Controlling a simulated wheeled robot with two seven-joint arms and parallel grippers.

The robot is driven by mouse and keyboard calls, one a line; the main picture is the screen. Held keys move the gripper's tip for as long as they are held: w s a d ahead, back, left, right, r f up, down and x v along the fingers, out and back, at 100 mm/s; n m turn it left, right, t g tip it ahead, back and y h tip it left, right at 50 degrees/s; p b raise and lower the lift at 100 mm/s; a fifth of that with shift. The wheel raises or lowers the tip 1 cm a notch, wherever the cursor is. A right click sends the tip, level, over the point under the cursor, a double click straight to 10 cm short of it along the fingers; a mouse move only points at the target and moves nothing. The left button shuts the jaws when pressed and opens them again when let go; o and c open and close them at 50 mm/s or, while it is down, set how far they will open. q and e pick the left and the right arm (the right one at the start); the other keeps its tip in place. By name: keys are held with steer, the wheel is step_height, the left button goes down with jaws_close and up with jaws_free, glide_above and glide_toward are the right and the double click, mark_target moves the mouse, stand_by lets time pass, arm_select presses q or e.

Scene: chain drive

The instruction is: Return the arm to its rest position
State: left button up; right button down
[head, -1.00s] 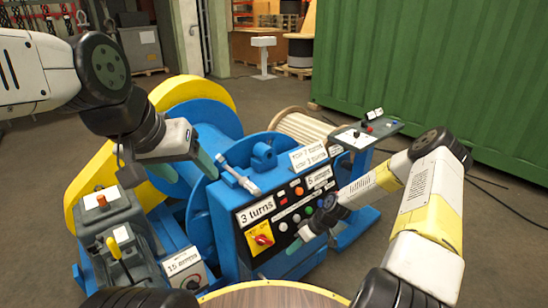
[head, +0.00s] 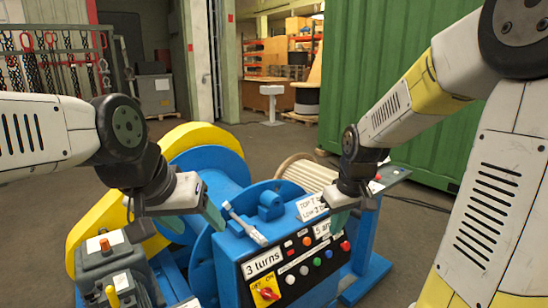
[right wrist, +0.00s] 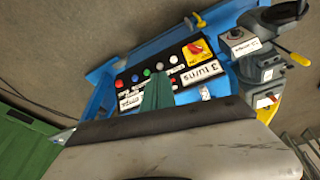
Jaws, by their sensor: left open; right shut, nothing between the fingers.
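My right gripper (head: 342,214) is shut and empty, in front of the upper right part of the blue control box (head: 228,262). Its green fingertip (right wrist: 157,95) shows in the right wrist view, with the button panel (right wrist: 150,72) beyond it; I cannot tell how far apart they are. My left gripper (head: 196,222) is open and empty, beside the box's upper left corner and in front of the blue drum (head: 205,170). A silver lever (head: 243,222) lies on top of the box, just right of the left gripper. The red knob (head: 266,293) sits on its yellow plate.
A grey unit with an orange button (head: 104,244) and a yellow lever stands at lower left. A yellow wheel guard (head: 90,225) is behind it. A green container (head: 400,110) fills the back right. Open floor (head: 290,150) lies behind the machine.

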steer(key=s+r+m+t, duration=0.1)
steer(key=s+r+m, duration=0.1)
steer(key=s+r, duration=0.3)
steer(key=s+a+r+m+t+y, duration=0.1)
steer(key=s+r+t, duration=0.1)
steer(key=s+r, duration=0.4)
steer(key=s, duration=0.4)
steer(key=shift+a+m, duration=0.3)
steer(key=shift+m, duration=0.1)
